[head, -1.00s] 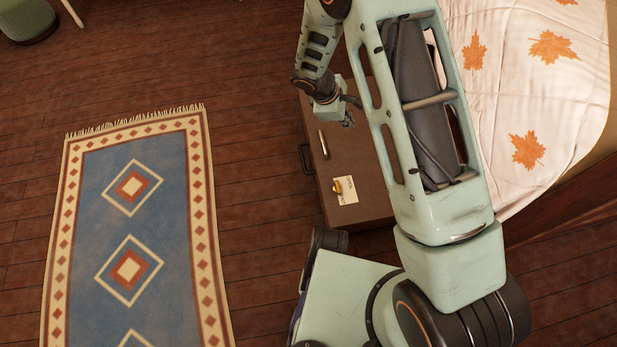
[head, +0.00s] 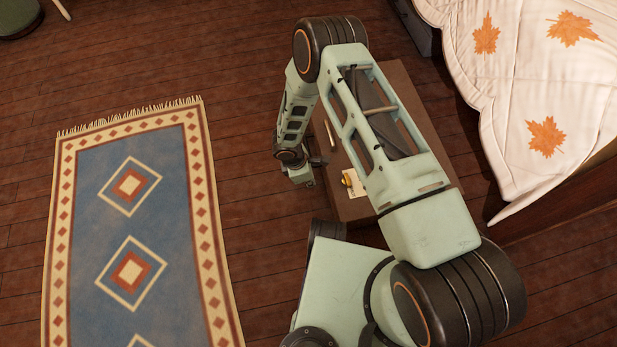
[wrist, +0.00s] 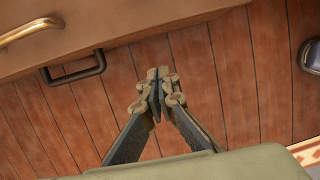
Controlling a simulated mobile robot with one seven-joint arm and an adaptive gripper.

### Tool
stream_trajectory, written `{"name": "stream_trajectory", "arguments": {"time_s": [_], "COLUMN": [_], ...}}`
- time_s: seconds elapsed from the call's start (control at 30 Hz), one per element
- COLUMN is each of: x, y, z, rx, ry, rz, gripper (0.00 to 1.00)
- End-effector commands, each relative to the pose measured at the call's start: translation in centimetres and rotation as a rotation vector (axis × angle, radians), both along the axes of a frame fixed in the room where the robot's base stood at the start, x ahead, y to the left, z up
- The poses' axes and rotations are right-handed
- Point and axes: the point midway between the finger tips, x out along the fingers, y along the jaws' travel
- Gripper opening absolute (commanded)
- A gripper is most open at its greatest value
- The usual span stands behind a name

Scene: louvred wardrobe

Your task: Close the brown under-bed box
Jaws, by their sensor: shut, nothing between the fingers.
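The brown under-bed box (head: 350,207) stands on the floor beside the bed, partly hidden behind my arm. Its visible top is flat and brown, with small things on it. In the wrist view the box (wrist: 150,24) fills the upper left, with a dark handle (wrist: 73,68) on its near side. My gripper (head: 317,162) is beside the box's left side in the head view. In the wrist view my gripper (wrist: 158,84) is shut and empty, with its fingertips over floorboards, apart from the handle.
A patterned rug (head: 130,210) lies left. Floor between rug and box is clear.

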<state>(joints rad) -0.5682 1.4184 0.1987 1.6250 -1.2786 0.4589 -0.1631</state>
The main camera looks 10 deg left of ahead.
Motion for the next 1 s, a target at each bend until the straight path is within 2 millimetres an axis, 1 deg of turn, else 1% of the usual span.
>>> {"name": "stream_trajectory", "arguments": {"time_s": [0.03, 0.17, 0.3, 0.5, 1.0], "x": [0.1, 0.4, 1.4, 2.1, 2.3], "y": [-0.4, -0.9, -2.8, -4.2, -4.7], "z": [-1.6, -4.2, -3.8, -3.7, -3.6], "rx": [-0.001, 0.0, 0.001, 0.0, 0.0], "ry": [0.002, 0.0, -0.002, 0.0, -0.002], "rz": [-0.001, -0.002, -0.003, -0.001, -0.001], "gripper": [0.0, 0.0, 0.0, 0.0, 0.0]}}
